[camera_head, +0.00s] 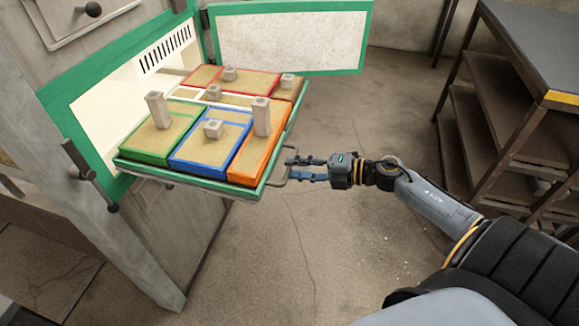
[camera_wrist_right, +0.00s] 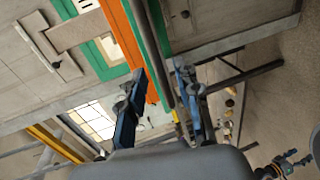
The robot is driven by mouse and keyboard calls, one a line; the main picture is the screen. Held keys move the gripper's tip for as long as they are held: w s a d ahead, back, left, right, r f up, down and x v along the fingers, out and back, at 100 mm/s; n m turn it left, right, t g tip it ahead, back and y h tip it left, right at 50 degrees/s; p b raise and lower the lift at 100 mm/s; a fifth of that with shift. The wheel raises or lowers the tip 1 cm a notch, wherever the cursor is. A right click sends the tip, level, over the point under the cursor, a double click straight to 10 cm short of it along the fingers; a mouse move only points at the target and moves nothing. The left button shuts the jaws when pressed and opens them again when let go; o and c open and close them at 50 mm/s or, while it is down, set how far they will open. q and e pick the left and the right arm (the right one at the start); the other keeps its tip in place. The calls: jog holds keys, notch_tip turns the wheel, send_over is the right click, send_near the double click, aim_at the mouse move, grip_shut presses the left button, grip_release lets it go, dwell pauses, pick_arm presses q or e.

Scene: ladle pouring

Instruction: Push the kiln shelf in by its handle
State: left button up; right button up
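The kiln shelf (camera_head: 190,180) sticks out of the kiln opening, level, with a green edge. It carries green, blue, orange, red and white-rimmed trays with grey blocks and posts on them. Its grey bar handle (camera_head: 279,183) is on the right-hand edge. My right gripper (camera_head: 289,169) is at the handle, its two fingers spread. In the right wrist view the fingers (camera_wrist_right: 160,80) are apart, with a dark bar (camera_wrist_right: 152,45) showing between them; I cannot tell whether they touch it. What looks like my left gripper (camera_wrist_right: 292,160) shows small at that view's lower right.
The kiln door (camera_head: 290,40), green-framed, stands open behind the shelf. A dark latch handle (camera_head: 90,175) juts from the kiln front. A shelved table (camera_head: 520,45) with a yellow edge stands at the right. Concrete floor between is clear.

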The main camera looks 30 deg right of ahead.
jog(key=shift+x, duration=1.2)
jog(key=shift+c, duration=0.4)
grip_shut()
